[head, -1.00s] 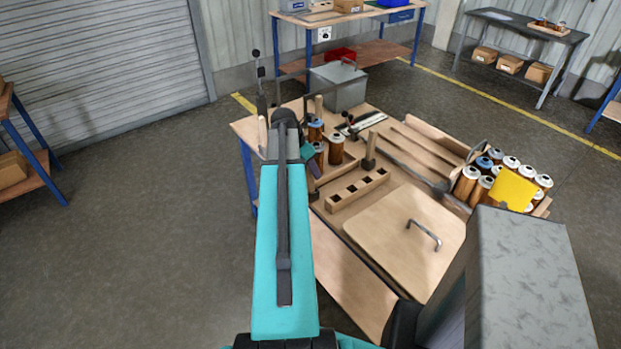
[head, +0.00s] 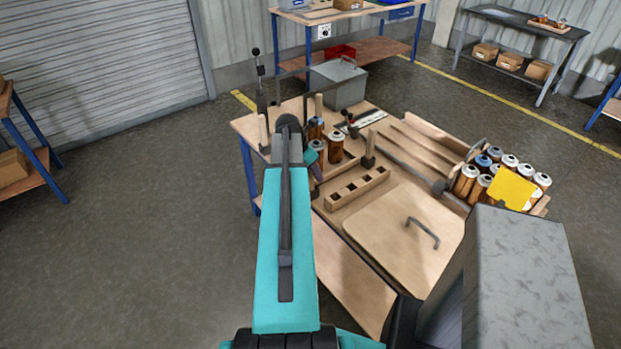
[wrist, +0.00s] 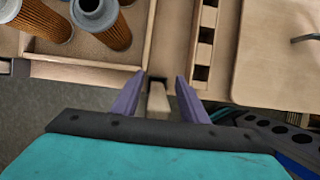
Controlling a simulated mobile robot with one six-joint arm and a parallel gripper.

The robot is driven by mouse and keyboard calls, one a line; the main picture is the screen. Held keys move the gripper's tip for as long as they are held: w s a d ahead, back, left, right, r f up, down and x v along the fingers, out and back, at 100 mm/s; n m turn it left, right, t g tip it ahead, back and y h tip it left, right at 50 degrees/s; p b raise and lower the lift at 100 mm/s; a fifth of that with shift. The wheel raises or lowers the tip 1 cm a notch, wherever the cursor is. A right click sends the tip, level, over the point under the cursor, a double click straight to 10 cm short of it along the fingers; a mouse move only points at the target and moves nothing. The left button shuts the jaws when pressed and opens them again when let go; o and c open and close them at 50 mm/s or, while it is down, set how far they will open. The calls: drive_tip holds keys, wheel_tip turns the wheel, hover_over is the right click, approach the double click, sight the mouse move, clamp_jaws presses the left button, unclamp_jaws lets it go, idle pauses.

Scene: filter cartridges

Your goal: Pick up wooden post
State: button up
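My gripper (wrist: 157,84) is open, with its two purple fingers apart in the wrist view. A pale wooden post (wrist: 158,101) shows between the fingers, with a gap on each side. A dark patch lies at its far end; I cannot tell whether it is a base or a socket. In the head view my gripper (head: 316,172) is partly hidden by my arm at the table's left edge, and this post cannot be made out there. Another wooden post (head: 369,148) with a dark base stands near the holed block.
A wooden block with square holes (head: 358,187) lies right of my gripper. A tray (wrist: 85,58) with filter cartridges (head: 336,147) is close by. A lid with a handle (head: 390,235) covers the near table. More cartridges (head: 466,180) stand at the right. A grey box (head: 344,92) stands behind.

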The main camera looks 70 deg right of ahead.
clamp_jaws()
drive_tip(key=shift+r, duration=0.2)
wheel_tip(320, 180, up, 10)
drive_tip(key=b, duration=0.2)
drive_tip(key=shift+f+b, duration=0.2)
drive_tip(key=shift+b, duration=0.1)
idle(0.4)
idle(0.4)
